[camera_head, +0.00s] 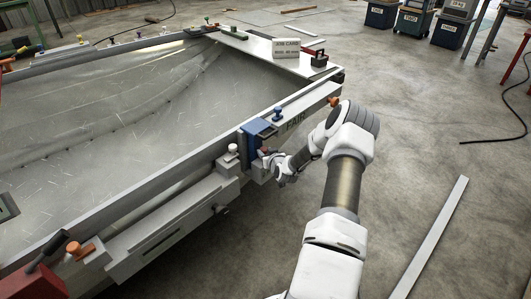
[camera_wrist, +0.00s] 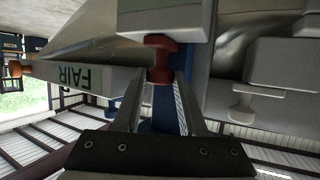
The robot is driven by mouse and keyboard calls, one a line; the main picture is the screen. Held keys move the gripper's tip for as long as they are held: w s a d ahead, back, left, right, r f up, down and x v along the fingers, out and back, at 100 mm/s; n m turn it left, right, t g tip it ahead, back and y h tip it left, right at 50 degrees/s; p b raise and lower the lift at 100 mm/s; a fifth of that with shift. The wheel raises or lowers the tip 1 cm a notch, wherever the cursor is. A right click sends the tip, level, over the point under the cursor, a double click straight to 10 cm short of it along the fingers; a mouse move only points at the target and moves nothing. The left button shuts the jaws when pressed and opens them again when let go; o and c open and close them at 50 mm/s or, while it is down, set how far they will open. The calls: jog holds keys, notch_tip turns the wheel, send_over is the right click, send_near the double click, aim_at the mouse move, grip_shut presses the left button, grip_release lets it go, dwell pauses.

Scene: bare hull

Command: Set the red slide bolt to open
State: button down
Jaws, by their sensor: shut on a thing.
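The red slide bolt's knob (camera_wrist: 160,58) sits between my gripper's two fingers (camera_wrist: 158,88) in the wrist view, and the jaws are shut on it. In the head view, my gripper (camera_head: 270,157) reaches the outer side of the hull's near edge, beside a blue part (camera_head: 257,131). Only a small bit of red (camera_head: 266,151) shows there. The blue part also shows behind the fingers in the wrist view (camera_wrist: 160,120). The bolt's rod and end position are mostly hidden, so I cannot tell its setting.
A grey bar marked FAIR (camera_head: 308,113) with a blue knob (camera_head: 278,113) and an orange knob (camera_head: 334,102) lies right of the bolt. A white knob (camera_head: 233,150) stands just left. A job card (camera_head: 286,48) rests at the hull's far corner.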

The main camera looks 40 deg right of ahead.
dwell(0.7)
jog(key=s, duration=0.3)
jog(key=shift+s+d+f, duration=0.1)
jog(key=shift+s+d, duration=0.1)
jog(key=shift+d, duration=0.1)
jog(key=shift+c, duration=2.4)
grip_release()
jog(key=p+v, duration=0.4)
jog(key=v, duration=1.3)
jog(key=shift+s+p, duration=0.25)
jog(key=shift+p, duration=0.15)
